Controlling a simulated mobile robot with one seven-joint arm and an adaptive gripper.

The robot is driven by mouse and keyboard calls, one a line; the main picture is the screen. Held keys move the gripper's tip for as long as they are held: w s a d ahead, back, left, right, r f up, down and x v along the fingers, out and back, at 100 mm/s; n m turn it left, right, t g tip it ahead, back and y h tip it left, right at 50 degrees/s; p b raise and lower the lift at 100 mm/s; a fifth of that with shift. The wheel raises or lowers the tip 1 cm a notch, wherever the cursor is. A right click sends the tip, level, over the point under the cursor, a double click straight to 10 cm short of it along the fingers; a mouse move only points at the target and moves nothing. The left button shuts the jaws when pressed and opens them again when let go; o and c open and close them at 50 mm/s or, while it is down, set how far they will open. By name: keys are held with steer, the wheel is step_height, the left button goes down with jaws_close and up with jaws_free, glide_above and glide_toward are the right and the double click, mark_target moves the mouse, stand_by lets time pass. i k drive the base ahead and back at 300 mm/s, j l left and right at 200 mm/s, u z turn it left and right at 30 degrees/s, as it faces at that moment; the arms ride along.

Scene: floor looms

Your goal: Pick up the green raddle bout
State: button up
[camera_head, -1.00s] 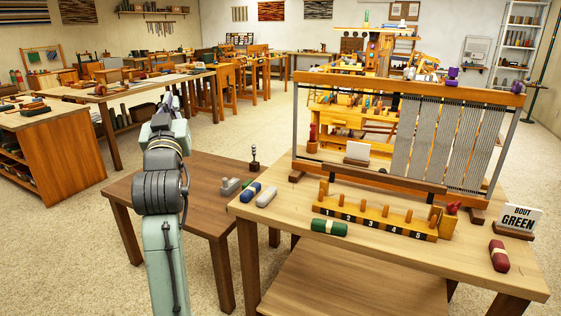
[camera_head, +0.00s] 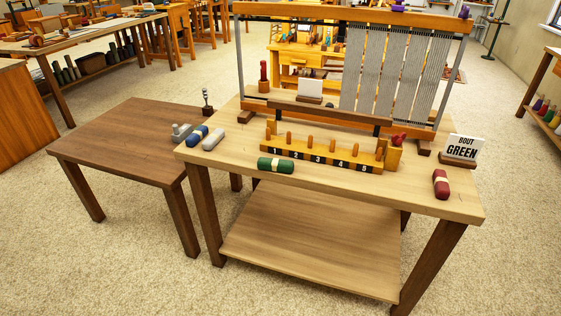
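The green raddle bout (camera_head: 276,165) is a dark green roll with a pale band around its middle. It lies on the light wooden table (camera_head: 330,188), just in front of the numbered peg rack (camera_head: 322,155). A sign reading "BOUT GREEN" (camera_head: 463,149) stands at the table's right end. My arm and gripper are not in the current head view.
A loom frame (camera_head: 352,12) with grey warp stands behind the rack. A darker, mostly bare table (camera_head: 125,140) adjoins on the left.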

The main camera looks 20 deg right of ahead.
mark_target(272, 164)
steer(key=l+u, duration=0.1)
steer(key=l, duration=0.4)
steer(key=l+u, duration=0.15)
steer(key=l, duration=0.35)
steer(key=k+l+u, duration=0.1)
steer(key=l, duration=0.4)
steer(key=k+l+u, duration=0.1)
steer(key=l, duration=0.35)
steer(key=k+l+u, duration=0.1)
steer(key=l, duration=0.4)
